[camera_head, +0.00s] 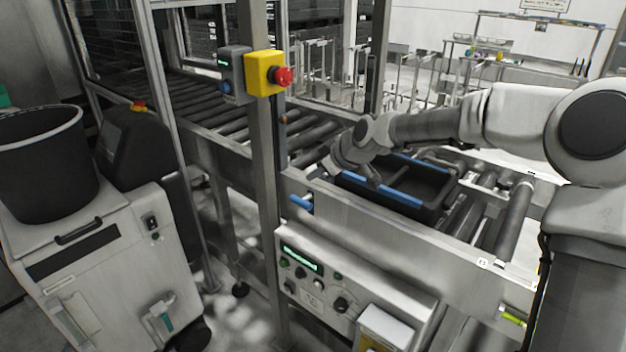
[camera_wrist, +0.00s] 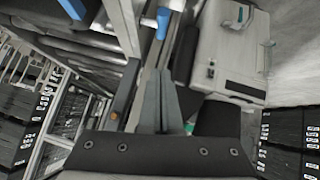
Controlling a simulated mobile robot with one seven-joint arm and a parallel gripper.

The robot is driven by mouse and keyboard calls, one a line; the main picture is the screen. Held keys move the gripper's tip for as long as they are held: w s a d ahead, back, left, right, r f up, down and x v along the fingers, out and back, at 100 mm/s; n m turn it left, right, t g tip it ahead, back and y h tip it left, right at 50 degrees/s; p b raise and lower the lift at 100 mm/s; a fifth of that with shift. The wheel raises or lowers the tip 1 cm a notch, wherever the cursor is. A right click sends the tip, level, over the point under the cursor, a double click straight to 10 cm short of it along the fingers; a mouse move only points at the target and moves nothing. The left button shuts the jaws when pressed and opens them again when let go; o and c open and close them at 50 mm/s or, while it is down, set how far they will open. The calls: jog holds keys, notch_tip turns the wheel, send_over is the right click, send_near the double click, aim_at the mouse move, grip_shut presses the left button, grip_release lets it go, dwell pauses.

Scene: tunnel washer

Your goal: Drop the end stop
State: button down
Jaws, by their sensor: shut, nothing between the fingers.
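A blue-gripped handle (camera_head: 301,203) sticks out from the conveyor's side rail, just right of the upright post. It also shows in the wrist view (camera_wrist: 163,22), beyond my fingertips. It looks like the end stop's handle, but its mechanism is not clearly visible. My gripper (camera_head: 335,170) is above the near rail, up and to the right of the handle in the head view. In the wrist view its fingers (camera_wrist: 158,72) are together and empty, pointing toward the handle with a visible gap.
A dark crate with blue edges (camera_head: 398,193) sits on the rollers under my forearm. A yellow box with a red emergency button (camera_head: 265,73) is mounted on the post. A control panel (camera_head: 312,285) is below the rail. A white cabinet (camera_head: 100,260) carries a black bin (camera_head: 42,165) at left.

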send_over(297, 198)
jog(key=s+d, duration=0.1)
jog(key=s, duration=0.2)
notch_tip(297, 198, down, 5)
jog(key=f, duration=0.2)
jog(key=f+b, duration=0.1)
jog(key=shift+w+d+f, duration=0.25)
jog(key=shift+w+f, duration=0.1)
jog(key=shift+f, duration=0.05)
jog(key=shift+w+d+f, duration=0.1)
jog(key=shift+f, duration=0.4)
jog(key=shift+f, duration=0.1)
notch_tip(297, 198, down, 6)
jog(key=b, duration=0.4)
jog(key=w+a+r+p+v, duration=0.1)
jog(key=a+r+p+v, duration=0.1)
jog(key=v, duration=1.1)
jog(key=shift+r+p, duration=0.2)
jog(key=shift+p, duration=0.3)
